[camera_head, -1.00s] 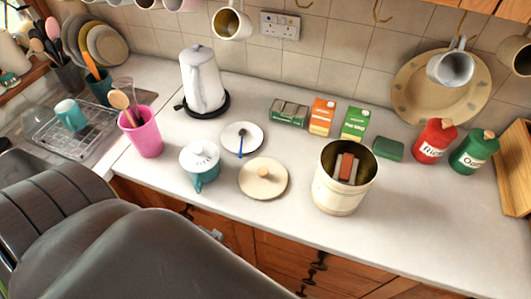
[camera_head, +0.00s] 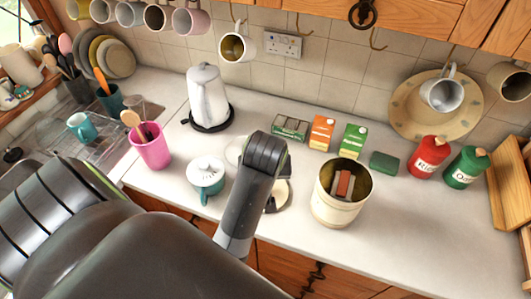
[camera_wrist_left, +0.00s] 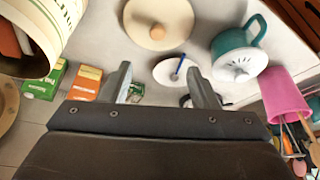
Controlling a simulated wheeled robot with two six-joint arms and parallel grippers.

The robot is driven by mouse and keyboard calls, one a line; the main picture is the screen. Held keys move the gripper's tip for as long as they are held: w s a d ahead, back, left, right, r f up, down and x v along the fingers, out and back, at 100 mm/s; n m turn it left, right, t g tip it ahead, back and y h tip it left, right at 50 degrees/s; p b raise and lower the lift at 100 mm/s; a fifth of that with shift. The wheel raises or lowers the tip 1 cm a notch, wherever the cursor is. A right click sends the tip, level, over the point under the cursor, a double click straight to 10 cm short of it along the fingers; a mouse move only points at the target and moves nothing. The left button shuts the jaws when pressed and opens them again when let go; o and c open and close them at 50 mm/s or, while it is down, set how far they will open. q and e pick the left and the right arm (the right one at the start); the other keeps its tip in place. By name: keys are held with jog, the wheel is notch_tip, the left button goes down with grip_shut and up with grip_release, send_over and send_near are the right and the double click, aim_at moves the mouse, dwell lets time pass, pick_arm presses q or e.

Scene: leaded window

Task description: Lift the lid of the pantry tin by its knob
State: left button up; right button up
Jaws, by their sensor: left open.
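The cream pantry tin (camera_head: 336,207) stands uncovered on the counter with packets inside; part of it shows at the upper left of the left wrist view (camera_wrist_left: 62,22). Its round cream lid (camera_head: 285,194) lies on the counter left of the tin, mostly hidden behind my left arm in the head view. The left wrist view shows the lid (camera_wrist_left: 138,17) knob up, with its pale knob (camera_wrist_left: 157,32) near the top centre. My left gripper (camera_wrist_left: 158,66) is open and empty, its two fingers apart, clear of the knob in the picture. My right gripper is not in view.
A teal pot with white lid (camera_head: 206,172), a pink cup (camera_head: 151,147) and a kettle (camera_head: 208,98) stand left. A saucer with a blue spoon (camera_wrist_left: 168,72) lies near the lid. Cartons (camera_head: 352,141) and red and green jars (camera_head: 428,157) stand behind. The right front counter is clear.

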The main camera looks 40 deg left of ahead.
pick_arm(q)
jog(key=b+x, duration=0.1)
jog(key=x, duration=1.1)
jog(key=shift+s, duration=0.1)
jog(key=shift+w+f, duration=0.3)
jog(key=shift+f, duration=0.4)
jog(key=shift+p+x, duration=0.7)
jog(key=shift+x, duration=1.25)
jog(key=shift+d, duration=0.1)
jog(key=shift+c, duration=0.3)
jog(key=c, duration=1)
jog(key=shift+r, duration=0.1)
